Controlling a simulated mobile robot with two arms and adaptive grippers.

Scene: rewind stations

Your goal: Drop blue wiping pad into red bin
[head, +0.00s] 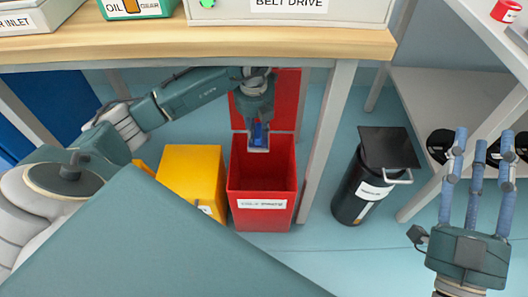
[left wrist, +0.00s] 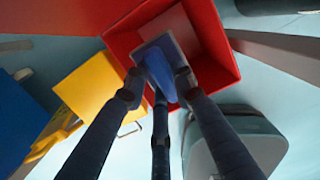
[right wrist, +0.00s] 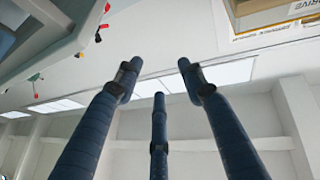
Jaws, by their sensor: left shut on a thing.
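The red bin (head: 262,187) stands open on the floor below the workbench, with a white label on its front. My left gripper (head: 259,138) is over the bin's opening, shut on the blue wiping pad (left wrist: 158,72). The pad is partly hidden by the fingers in the head view. In the left wrist view the pad sits between the fingertips, with the red bin (left wrist: 222,75) behind it. My right gripper (head: 478,150) is raised at the right, fingers spread and empty. It also shows empty in the right wrist view (right wrist: 160,85).
A yellow bin (head: 190,178) stands left of the red bin. A black bin (head: 365,180) with a flat lid is to the right, past the table leg (head: 328,135). The workbench (head: 200,45) is overhead, close to my left arm. A shelf (head: 440,90) is at the right.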

